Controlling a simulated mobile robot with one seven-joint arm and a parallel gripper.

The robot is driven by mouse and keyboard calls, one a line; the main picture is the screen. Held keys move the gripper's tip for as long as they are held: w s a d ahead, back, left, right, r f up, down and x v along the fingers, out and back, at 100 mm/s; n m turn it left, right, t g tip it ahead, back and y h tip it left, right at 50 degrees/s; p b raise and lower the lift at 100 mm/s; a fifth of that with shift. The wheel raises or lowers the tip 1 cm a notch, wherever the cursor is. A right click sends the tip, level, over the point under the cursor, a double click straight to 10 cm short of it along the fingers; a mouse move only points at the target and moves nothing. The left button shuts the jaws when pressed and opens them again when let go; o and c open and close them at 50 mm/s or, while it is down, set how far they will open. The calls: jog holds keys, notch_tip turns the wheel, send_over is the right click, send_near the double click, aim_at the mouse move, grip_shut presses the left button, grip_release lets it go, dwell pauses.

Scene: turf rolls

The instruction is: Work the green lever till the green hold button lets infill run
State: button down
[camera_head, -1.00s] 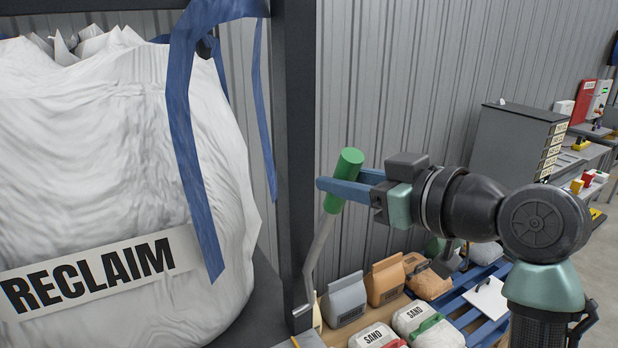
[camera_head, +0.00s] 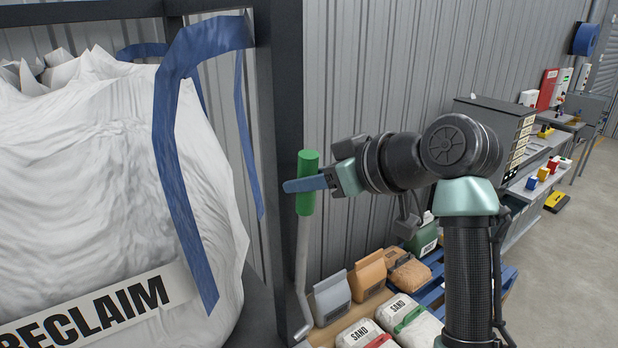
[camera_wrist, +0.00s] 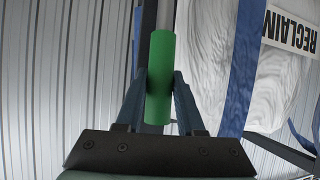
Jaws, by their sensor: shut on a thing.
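The green lever grip (camera_head: 308,168) tops a grey bent rod (camera_head: 302,255) beside the dark frame post. In the head view the lever stands nearly upright. My gripper (camera_head: 305,184) is shut around the grip, with its blue fingers on either side. The wrist view also shows the green grip (camera_wrist: 160,75) between my two fingers (camera_wrist: 160,95). I cannot make out a green hold button in these frames.
A large white bag marked RECLAIM (camera_head: 90,200) hangs at the left in a dark frame (camera_head: 283,120) with blue straps. Sand bags (camera_head: 362,334) and other sacks lie below the lever.

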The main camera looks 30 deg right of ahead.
jog(key=c, duration=0.5)
grip_release()
jog(key=p+v, duration=0.1)
jog(key=v, duration=1.2)
jog(key=shift+s+a+p, duration=0.1)
jog(key=shift+p, duration=0.3)
